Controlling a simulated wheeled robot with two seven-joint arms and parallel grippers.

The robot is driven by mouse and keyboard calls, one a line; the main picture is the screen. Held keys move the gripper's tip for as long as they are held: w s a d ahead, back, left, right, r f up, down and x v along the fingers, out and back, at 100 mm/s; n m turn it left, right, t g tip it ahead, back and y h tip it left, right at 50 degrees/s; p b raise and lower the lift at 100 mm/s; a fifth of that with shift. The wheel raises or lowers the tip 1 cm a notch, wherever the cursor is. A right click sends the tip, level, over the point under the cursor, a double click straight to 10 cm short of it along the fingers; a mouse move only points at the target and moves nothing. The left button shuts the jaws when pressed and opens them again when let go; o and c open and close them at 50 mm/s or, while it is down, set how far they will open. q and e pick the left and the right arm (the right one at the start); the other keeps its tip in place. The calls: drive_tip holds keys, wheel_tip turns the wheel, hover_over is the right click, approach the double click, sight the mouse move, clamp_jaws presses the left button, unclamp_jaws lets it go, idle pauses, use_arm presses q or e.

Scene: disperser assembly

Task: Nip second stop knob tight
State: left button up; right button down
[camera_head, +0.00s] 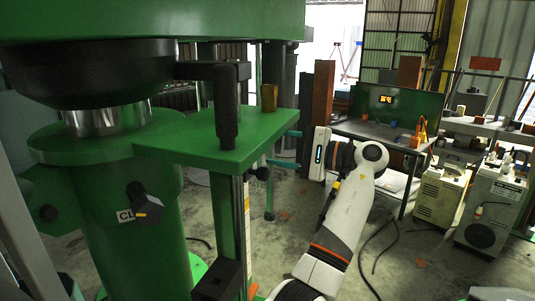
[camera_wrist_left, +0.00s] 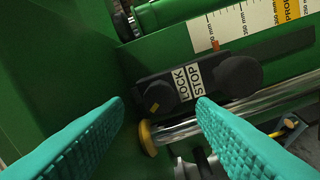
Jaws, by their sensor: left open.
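My left gripper (camera_head: 290,148) is beside the green machine's narrow post in the head view, its teal fingers pointing left. In the left wrist view its two fingers (camera_wrist_left: 159,104) are spread, with nothing between them. Ahead of them is a black LOCK STOP plate (camera_wrist_left: 190,82) with a dark knob with a yellow mark (camera_wrist_left: 156,97) at its left and a larger round black knob (camera_wrist_left: 238,76) at its right. The fingertips look apart from both knobs. A small black knob (camera_head: 263,173) shows on the post. I cannot tell which knob is the second stop knob. My right gripper is not in view.
A chrome rod (camera_wrist_left: 235,109) with a yellow end collar (camera_wrist_left: 147,138) runs below the plate. A millimetre scale (camera_wrist_left: 232,25) lies above it. The green top plate (camera_head: 215,140) overhangs the post. A workbench (camera_head: 385,133) stands behind my arm.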

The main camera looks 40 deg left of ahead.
use_arm(q)
drive_tip(key=b+v, duration=0.3)
drive_tip(key=v, duration=0.5)
drive_tip(key=shift+d, duration=0.3)
drive_tip(key=shift+w, duration=0.2)
